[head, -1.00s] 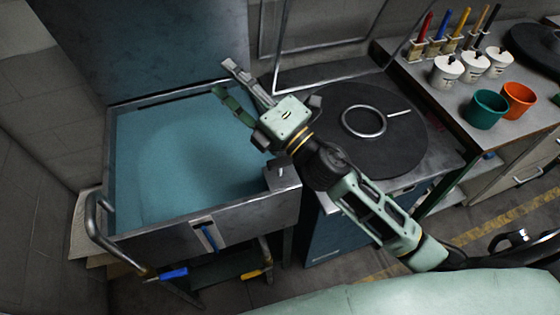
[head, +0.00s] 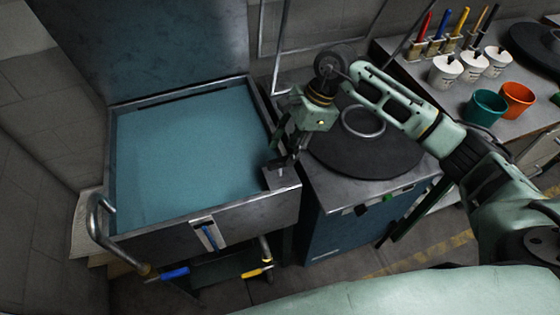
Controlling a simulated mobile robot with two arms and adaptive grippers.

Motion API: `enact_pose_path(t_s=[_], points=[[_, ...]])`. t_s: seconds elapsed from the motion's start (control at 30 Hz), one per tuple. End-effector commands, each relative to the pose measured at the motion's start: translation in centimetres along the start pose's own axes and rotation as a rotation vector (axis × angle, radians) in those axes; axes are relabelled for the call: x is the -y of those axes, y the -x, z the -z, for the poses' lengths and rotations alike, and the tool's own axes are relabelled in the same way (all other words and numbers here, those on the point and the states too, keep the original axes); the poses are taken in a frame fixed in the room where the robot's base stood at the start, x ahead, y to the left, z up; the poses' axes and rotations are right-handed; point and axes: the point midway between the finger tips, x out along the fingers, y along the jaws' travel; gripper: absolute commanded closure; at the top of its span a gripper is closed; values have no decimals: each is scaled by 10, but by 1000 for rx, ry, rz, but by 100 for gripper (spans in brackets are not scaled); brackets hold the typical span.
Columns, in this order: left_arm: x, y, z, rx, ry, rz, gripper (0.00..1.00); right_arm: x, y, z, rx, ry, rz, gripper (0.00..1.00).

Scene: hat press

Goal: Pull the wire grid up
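A metal basin (head: 169,226) filled with teal liquid (head: 185,155) stands at the left. I cannot make out a wire grid in it; any grid below the surface is hidden. A small metal ledge with an upright peg or knob (head: 280,172) sits at the basin's front right corner. My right gripper (head: 281,160) points down at this corner, its fingers close to the knob. The fingers are dark and small here, so I cannot tell whether they touch it or how far apart they are. My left gripper is not in view.
A round dark plate (head: 385,160) with a metal ring (head: 362,122) lies on the blue cabinet (head: 325,235) right of the basin. A shelf holds white pots, a teal cup (head: 487,106) and an orange cup (head: 517,99). A bent pipe handle (head: 100,230) stands at the basin's left.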

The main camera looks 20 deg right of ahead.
Motion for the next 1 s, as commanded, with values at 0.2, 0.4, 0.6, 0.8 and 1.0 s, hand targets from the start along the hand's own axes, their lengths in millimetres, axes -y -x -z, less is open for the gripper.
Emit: enact_pose_path(t_s=[0.2, 0.4, 0.6, 0.8, 1.0], points=[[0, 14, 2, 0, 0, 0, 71, -2, -36, -3, 4, -1, -6, 62], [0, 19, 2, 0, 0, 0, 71, -1, -57, -2, 4, -1, -3, 62], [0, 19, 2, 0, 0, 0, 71, -1, -62, -2, 5, 0, -1, 62], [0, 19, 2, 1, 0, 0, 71, -1, -62, -2, 5, 0, -1, 69], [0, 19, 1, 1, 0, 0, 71, -1, -62, -2, 5, 0, -1, 86]])
